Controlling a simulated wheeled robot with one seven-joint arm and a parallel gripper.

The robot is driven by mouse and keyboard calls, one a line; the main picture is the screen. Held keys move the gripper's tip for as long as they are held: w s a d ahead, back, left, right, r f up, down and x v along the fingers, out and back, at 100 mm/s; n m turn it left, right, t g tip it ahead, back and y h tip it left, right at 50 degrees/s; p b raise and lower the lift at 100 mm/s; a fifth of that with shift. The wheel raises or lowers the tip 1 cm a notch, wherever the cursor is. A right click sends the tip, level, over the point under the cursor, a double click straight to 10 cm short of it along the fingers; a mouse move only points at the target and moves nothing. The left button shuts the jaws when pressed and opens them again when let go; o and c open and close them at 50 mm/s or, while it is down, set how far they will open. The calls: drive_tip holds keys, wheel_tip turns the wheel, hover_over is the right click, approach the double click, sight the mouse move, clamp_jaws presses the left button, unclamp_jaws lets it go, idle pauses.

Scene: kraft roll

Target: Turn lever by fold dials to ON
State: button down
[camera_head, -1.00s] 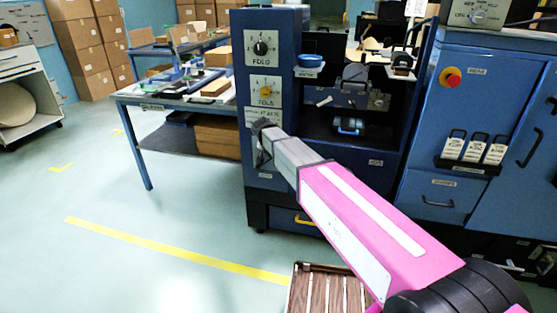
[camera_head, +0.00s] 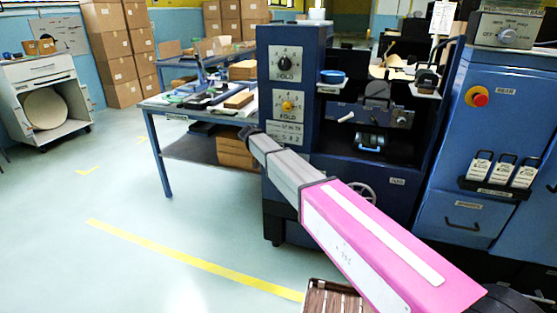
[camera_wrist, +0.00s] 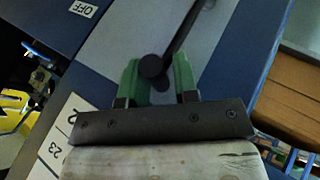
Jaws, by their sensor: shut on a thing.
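A lever with a dark rod (camera_wrist: 182,28) and round black knob (camera_wrist: 152,66) shows in the wrist view. My gripper (camera_wrist: 155,73) has green fingers on both sides of the knob and is shut on it. An OFF label (camera_wrist: 82,8) is at the top left there. In the head view my gripper (camera_head: 247,134) is at the left edge of the blue cabinet (camera_head: 312,45), below and left of the fold dials. The upper dial is black (camera_head: 285,63) and the lower dial is yellow (camera_head: 288,105). The lever is hidden in the head view.
A blue workbench (camera_head: 160,140) with tools stands left of the cabinet. A blue machine (camera_head: 470,150) with a red knob (camera_head: 478,97) is at right. A slatted wooden thing (camera_head: 330,297) is low in front.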

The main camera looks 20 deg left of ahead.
drive_tip(key=shift+w+a+f, duration=0.1)
drive_tip(key=shift+a+f, duration=0.35)
drive_tip(key=shift+a, duration=0.1)
drive_tip(key=c, duration=0.7)
unclamp_jaws()
drive_tip(key=shift+a+f, duration=0.1)
drive_tip(key=shift+r, duration=0.25)
drive_tip(key=v, duration=1)
drive_tip(key=shift+r, duration=0.3)
drive_tip(key=shift+a, duration=0.15)
